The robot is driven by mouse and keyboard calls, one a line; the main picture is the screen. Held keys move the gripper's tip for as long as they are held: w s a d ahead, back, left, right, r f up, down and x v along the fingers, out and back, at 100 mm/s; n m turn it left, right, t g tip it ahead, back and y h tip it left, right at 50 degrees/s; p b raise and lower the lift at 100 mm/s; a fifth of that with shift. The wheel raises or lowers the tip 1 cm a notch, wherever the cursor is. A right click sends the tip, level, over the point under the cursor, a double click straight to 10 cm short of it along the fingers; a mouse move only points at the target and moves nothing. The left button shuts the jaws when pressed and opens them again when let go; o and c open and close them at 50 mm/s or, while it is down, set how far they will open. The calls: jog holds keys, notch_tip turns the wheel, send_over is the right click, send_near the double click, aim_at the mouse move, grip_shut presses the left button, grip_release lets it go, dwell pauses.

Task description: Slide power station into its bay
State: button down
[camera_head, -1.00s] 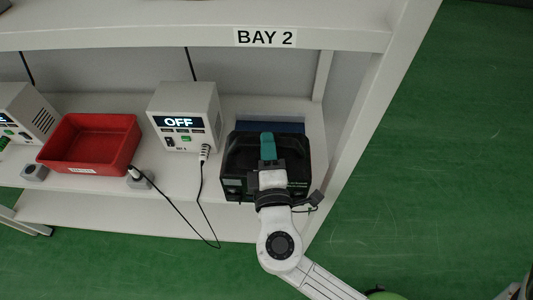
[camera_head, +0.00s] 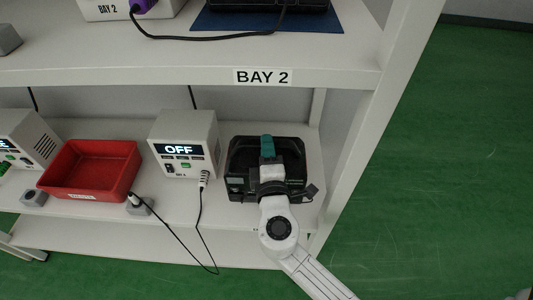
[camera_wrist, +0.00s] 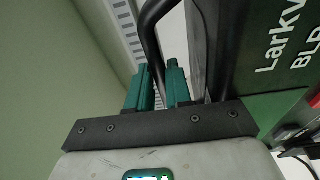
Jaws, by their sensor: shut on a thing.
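The power station (camera_head: 239,184), a black box with a top handle, sits on the lower white shelf (camera_head: 100,215), right of a white charger box (camera_head: 183,147) whose display reads OFF. My gripper (camera_head: 267,147) reaches over it from the front. In the wrist view, the teal fingers (camera_wrist: 158,90) are shut on the black handle (camera_wrist: 152,45). Part of the station's side with white lettering (camera_wrist: 285,45) shows at the right. The station's top middle is hidden by my gripper. No blue mat shows around the station now.
A red tray (camera_head: 133,170) stands left of the charger, whose cable (camera_head: 201,225) hangs over the shelf's front edge. A right-hand post (camera_head: 365,170) stands close by the station. The shelf edge above carries a BAY 2 label (camera_head: 264,77). A blue mat (camera_head: 215,22) lies on the upper shelf.

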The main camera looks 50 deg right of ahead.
jog(key=s+d+f+b+x, duration=0.1)
jog(key=x, duration=0.9)
jog(key=shift+f, duration=0.35)
dwell(0.3)
jog(key=shift+f+b, duration=0.65)
jog(key=shift+b, duration=0.2)
dwell(1.3)
jog(key=c, duration=1)
grip_release()
jog(key=shift+a+f, duration=0.1)
jog(key=shift+f, duration=0.05)
jog(key=shift+o, duration=0.2)
jog(key=shift+s, duration=0.1)
jog(key=shift+f, duration=0.1)
jog(key=b+v, duration=0.2)
jog(key=v, duration=0.8)
jog(key=shift+f, duration=0.15)
jog(key=shift+s+a, duration=0.25)
